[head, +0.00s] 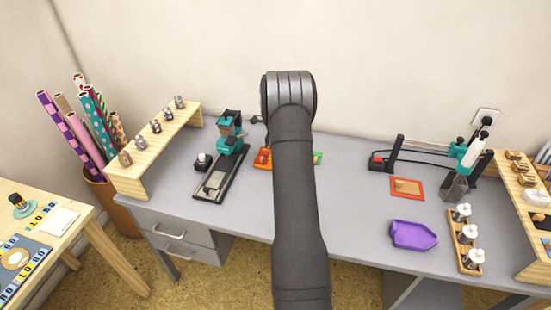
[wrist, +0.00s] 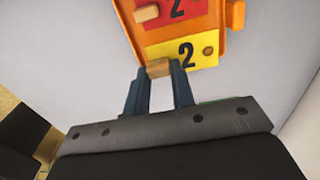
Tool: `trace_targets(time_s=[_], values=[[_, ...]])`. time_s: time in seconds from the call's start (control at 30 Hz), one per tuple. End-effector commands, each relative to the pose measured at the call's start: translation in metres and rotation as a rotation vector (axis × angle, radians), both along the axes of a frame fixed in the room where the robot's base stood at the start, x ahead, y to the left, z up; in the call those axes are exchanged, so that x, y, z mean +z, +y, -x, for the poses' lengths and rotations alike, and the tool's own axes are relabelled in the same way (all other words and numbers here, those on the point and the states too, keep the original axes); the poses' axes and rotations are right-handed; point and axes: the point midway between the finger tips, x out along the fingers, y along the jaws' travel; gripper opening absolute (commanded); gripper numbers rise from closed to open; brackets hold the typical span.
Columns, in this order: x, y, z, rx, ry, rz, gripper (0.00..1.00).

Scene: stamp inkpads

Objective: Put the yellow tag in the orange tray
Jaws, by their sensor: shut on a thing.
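The yellow tag (wrist: 190,52) shows in the wrist view, with a black 2, a hole at its right and a small wooden grip (wrist: 159,68). My gripper (wrist: 160,75) is shut on that grip. The orange tray (wrist: 235,14) lies around and beyond the tag, and a red tag (wrist: 178,8) with a 2 and its own wooden grip is in it. The yellow tag overlaps the tray's near part; I cannot tell whether it rests there or hangs just above. In the head view the tray (head: 262,163) is partly hidden by my arm, which also hides the gripper.
A green item (head: 318,158) peeks out right of my arm. A black and teal stamping press (head: 229,132) stands left of the tray. A purple tray (head: 413,235) and a flat orange-red pad (head: 407,188) lie to the right. The grey desk (head: 352,200) is clear between.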

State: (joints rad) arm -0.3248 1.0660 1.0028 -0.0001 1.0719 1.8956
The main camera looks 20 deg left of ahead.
Motion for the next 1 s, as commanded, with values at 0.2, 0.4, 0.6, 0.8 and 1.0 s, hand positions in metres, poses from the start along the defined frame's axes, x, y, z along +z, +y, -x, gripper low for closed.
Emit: trace_targets(time_s=[0.2, 0.4, 0.6, 0.8, 1.0], values=[[-0.031, 0.000, 0.001, 0.001, 0.002, -0.001, 0.07], [-0.032, -0.001, 0.000, 0.001, 0.000, -0.001, 0.07], [-0.036, -0.001, 0.000, 0.001, 0.001, -0.001, 0.24], [-0.035, -0.001, 0.000, 0.001, 0.001, -0.001, 0.44], [-0.034, -0.001, 0.000, 0.001, 0.000, -0.001, 0.44]])
